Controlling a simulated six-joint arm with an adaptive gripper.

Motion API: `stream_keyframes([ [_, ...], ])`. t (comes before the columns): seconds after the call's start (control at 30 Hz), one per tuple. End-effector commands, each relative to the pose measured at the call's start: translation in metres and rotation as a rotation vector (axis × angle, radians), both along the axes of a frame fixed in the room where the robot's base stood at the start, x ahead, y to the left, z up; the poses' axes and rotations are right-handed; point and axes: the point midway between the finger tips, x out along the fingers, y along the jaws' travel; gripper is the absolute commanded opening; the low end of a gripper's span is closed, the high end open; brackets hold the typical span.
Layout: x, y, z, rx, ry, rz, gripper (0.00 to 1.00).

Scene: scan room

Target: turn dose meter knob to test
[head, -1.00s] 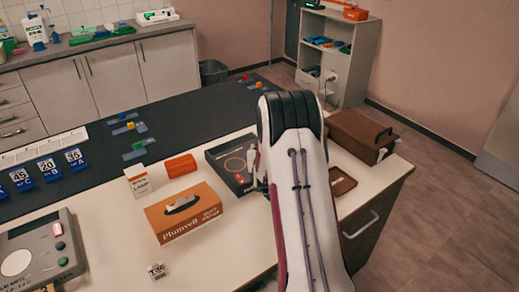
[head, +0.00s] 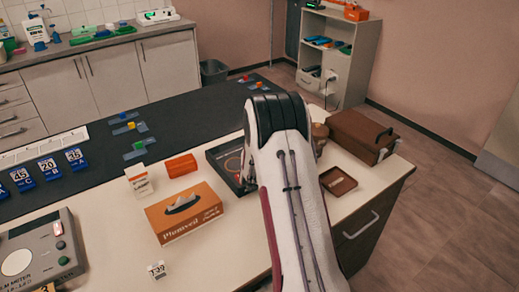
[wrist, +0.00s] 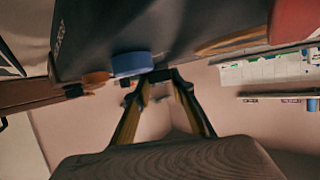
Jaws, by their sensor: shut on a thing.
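A flat black panel with an orange ring (head: 219,160), which I take to be the dose meter, lies on the counter, partly hidden by my arm. In the wrist view a dark body (wrist: 190,30) with part of an orange ring hangs close above the fingers. My gripper (wrist: 160,76) is shut on a small dark piece at the fingertips; its shape and any pointer or marks are too dim to tell. A blue round piece (wrist: 132,65) shows just left of the tips. The head view hides the fingers behind my arm.
A tissue box (head: 185,213), an orange block (head: 181,165) and a small white box (head: 139,181) stand left of the panel. A brown tray (head: 338,182) and brown case (head: 365,138) are right of my arm. A grey meter (head: 40,248) sits far left.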

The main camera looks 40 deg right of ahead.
Motion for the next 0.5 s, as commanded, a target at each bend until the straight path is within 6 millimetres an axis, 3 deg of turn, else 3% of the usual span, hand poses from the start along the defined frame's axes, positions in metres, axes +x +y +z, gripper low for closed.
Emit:
stream_keyframes([
  [0.2, 0.0006, -0.0010, 0.0017, -0.002, -0.004, 0.000, 0.02],
  [0.23, 0.0006, -0.0010, 0.0017, -0.002, -0.004, 0.000, 0.26],
  [0.3, 0.0006, -0.0009, 0.0016, -0.002, -0.004, 0.000, 0.40],
  [0.5, 0.0003, -0.0004, 0.0009, 0.000, -0.002, 0.000, 0.40],
])
